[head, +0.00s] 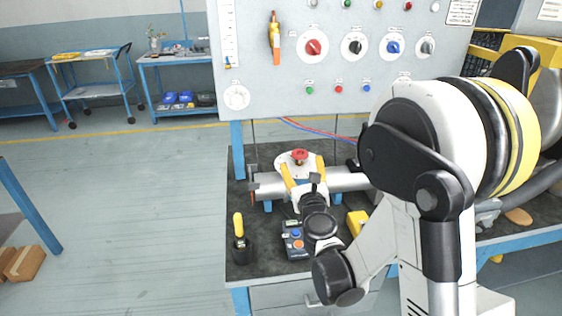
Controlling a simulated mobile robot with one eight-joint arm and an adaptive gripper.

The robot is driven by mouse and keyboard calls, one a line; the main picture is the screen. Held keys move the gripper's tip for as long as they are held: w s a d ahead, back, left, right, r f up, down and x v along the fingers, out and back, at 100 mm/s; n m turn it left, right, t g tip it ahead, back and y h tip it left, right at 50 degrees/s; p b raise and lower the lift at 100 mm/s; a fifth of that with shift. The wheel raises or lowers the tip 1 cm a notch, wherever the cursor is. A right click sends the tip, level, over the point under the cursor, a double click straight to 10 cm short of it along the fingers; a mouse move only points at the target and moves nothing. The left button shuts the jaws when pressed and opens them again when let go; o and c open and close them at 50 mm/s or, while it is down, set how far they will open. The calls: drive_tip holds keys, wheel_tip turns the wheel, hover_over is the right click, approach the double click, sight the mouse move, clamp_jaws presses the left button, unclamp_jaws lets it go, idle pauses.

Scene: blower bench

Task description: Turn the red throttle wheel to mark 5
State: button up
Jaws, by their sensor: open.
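The red throttle wheel (299,155) sits on top of a pale round plate (283,160) on a silver pipe (343,180) on the bench. The marks around the wheel are too small to read, so I cannot tell its setting. My gripper (303,168) is on the near side of the wheel, with its yellow fingers spread and pointing toward it. The fingers are apart and hold nothing that I can see. I cannot tell whether either finger touches the wheel or plate. My gripper and fingers hide part of the plate and pipe.
A grey panel (270,97) with several knobs and buttons stands behind the bench. A yellow-handled tool in a black holder (240,250), a grey-blue box with buttons (293,240) and a yellow block (357,221) are on the dark bench top (262,262).

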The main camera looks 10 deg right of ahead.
sight(301, 159)
drive_tip(key=w+f+m+p, duration=0.1)
drive_tip(key=w+p, duration=0.1)
drive_tip(key=w, duration=0.1)
drive_tip(key=w+d+f+m+p, duration=0.1)
drive_tip(key=w+p, duration=0.1)
drive_tip(key=w, duration=0.1)
drive_tip(key=w+f+h+p, duration=0.1)
drive_tip(key=w+p, duration=0.1)
drive_tip(key=w, duration=0.1)
drive_tip(key=shift+w+d+m, duration=0.15)
drive_tip(key=shift+d+m, duration=0.2)
drive_tip(key=shift+m, duration=0.05)
drive_tip(key=shift+w, duration=0.6)
drive_tip(key=c, duration=1.2)
